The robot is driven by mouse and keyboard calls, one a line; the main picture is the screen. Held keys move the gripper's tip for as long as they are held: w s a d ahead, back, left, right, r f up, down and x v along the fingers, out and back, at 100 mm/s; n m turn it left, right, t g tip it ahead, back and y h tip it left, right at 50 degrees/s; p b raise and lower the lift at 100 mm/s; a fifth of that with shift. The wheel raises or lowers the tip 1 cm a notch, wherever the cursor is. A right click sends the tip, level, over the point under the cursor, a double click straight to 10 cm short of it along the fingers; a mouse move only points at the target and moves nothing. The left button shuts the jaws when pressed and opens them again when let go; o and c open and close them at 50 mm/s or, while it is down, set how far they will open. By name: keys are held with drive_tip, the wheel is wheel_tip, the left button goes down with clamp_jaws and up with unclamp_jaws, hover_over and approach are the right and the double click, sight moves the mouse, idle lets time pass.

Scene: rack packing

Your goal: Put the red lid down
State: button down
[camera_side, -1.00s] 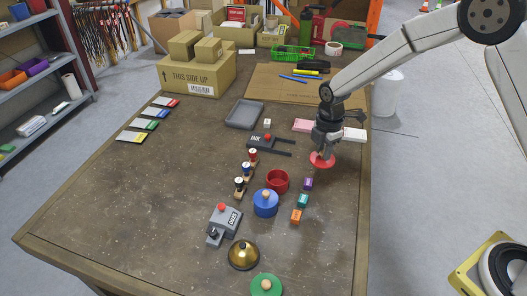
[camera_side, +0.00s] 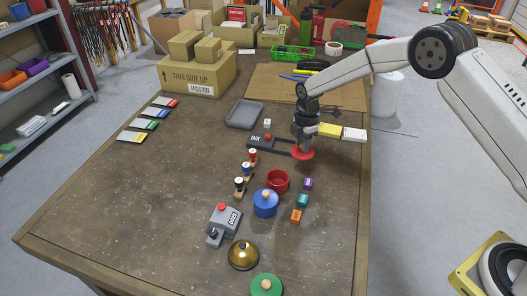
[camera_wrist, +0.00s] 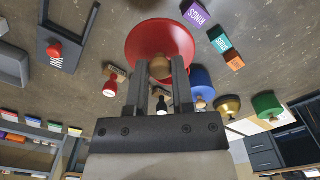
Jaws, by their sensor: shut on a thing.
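The red lid (camera_side: 303,154) is a round disc with a light wooden knob. My gripper (camera_side: 304,146) is shut on that knob, and the lid hangs below the fingers. In the wrist view the lid (camera_wrist: 150,38) is at the top centre, with its knob between the fingertips (camera_wrist: 160,72). The open red pot (camera_side: 278,182) stands on the table, in front of and left of the lid in the side view. The lid is apart from the pot. How high the lid is above the table is hard to tell.
The blue lidded pot (camera_side: 265,204) is close in front of the red pot. Purple (camera_side: 308,184), teal (camera_side: 303,201) and orange (camera_side: 296,216) blocks stand to its right. Several stampers line its left.

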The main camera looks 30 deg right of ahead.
drive_tip(key=shift+w+f, duration=0.25)
drive_tip(key=shift+w, duration=0.15)
drive_tip(key=shift+w+a+f, duration=0.1)
drive_tip(key=shift+w+f, duration=1)
drive_tip(key=shift+f, duration=0.15)
drive_tip(key=shift+w+a+f, duration=0.1)
drive_tip(key=shift+w+f, duration=0.95)
drive_tip(key=shift+f, duration=0.2)
drive_tip(key=shift+f, duration=0.1)
drive_tip(key=shift+w+f, duration=0.25)
drive_tip(key=shift+f, duration=1.55)
drive_tip(key=shift+f, duration=0.15)
drive_tip(key=shift+c, duration=2.4)
unclamp_jaws()
